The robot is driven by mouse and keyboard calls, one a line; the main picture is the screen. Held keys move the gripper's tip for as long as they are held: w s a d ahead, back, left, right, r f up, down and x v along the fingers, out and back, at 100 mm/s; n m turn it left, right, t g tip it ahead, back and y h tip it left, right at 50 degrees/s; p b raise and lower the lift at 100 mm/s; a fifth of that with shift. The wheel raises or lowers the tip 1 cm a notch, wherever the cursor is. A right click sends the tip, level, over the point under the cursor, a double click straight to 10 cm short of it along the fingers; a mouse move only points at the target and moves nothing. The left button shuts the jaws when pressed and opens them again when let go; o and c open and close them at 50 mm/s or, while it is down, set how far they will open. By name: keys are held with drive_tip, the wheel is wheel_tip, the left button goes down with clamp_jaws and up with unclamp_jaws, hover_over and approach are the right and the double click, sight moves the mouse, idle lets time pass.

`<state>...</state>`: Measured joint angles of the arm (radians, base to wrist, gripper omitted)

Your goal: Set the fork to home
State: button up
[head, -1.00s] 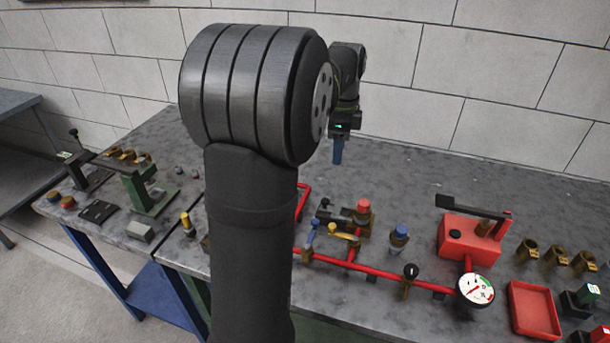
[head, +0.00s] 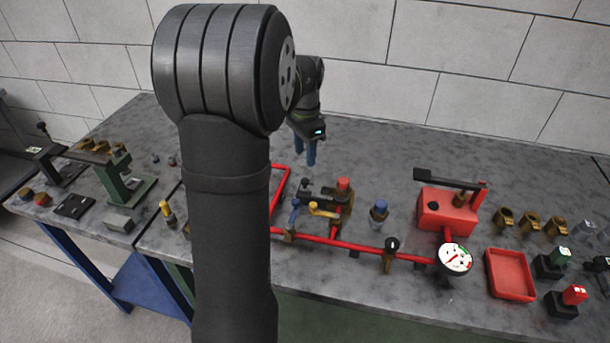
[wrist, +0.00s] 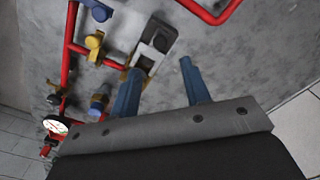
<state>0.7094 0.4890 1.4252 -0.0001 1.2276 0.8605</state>
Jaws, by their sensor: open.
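No part is clearly recognizable as the fork. A brass valve block (head: 330,207) with a dark lever and a red cap (head: 343,184) stands on the bench behind the red pipe. My gripper (head: 304,162) hangs with blue fingers pointing down, behind and left of that block, above the bench. In the wrist view my gripper (wrist: 161,68) is open and empty. A small fitting with a pale plate and black top (wrist: 157,38) lies beyond the fingertips there, near the left finger. Whether that finger touches it cannot be told.
Red piping (head: 335,241) with yellow and blue handles runs in front. A blue-capped fitting (head: 379,211), red pump box (head: 447,212), gauge (head: 455,258) and red tray (head: 510,274) stand to the right. A green stand (head: 126,180) is at left. The back of the bench is clear.

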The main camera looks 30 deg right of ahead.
sight(305, 180)
wheel_tip(305, 180, down, 9)
drive_tip(key=shift+r, duration=0.1)
idle(0.3)
clamp_jaws()
